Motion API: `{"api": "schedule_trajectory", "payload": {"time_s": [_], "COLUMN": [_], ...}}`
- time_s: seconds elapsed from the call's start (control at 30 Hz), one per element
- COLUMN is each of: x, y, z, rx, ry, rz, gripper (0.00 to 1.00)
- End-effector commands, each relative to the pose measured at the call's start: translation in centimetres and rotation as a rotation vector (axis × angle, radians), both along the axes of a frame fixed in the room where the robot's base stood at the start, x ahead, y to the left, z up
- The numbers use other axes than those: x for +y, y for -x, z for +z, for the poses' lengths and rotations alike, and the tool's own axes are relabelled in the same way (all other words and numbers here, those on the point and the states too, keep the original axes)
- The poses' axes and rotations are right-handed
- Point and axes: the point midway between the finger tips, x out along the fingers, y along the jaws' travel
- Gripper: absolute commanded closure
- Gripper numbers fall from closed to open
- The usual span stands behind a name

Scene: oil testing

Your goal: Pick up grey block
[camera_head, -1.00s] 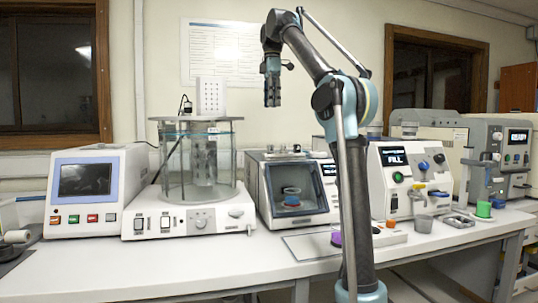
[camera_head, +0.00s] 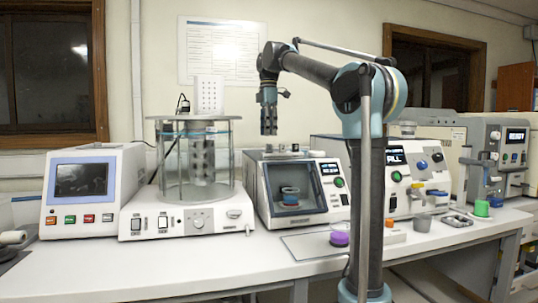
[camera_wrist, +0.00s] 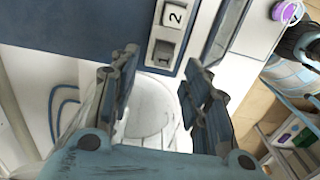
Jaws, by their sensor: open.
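My gripper (camera_head: 268,130) hangs fingers-down above the white cabinet with a window (camera_head: 290,190). Its two dark fingers stand apart and empty in the wrist view (camera_wrist: 155,88). I cannot tell for sure which thing is the grey block. A pale, perforated upright block (camera_head: 209,95) stands on top of the glass vessel (camera_head: 170,165), to the left of my gripper and apart from it. Another grey perforated piece (camera_head: 202,160) is inside the vessel. In the wrist view a pale round surface shows between and below the fingers, beside switches marked 1 and 2 (camera_wrist: 168,35).
The white bench (camera_head: 180,265) carries a machine with a screen (camera_head: 85,190) at left and more devices at right. A purple-based cup (camera_head: 340,238), a grey cup (camera_head: 422,223) and a green piece (camera_head: 482,208) stand to the right. The bench front is mostly clear.

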Motion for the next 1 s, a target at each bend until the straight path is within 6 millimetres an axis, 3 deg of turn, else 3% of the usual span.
{"api": "schedule_trajectory", "payload": {"time_s": [0.27, 0.6, 0.9, 1.0], "x": [-0.1, -0.2, -0.3, -0.3], "y": [0.1, 0.3, 0.3, 0.3], "z": [-1.6, -5.6, -6.0, -6.0], "rx": [0.0, 0.0, 0.0, 0.0], "ry": [0.0, 0.0, 0.0, 0.0], "rz": [0.0, -0.001, -0.001, -0.002], "gripper": [0.57, 0.57, 0.57, 0.77]}}
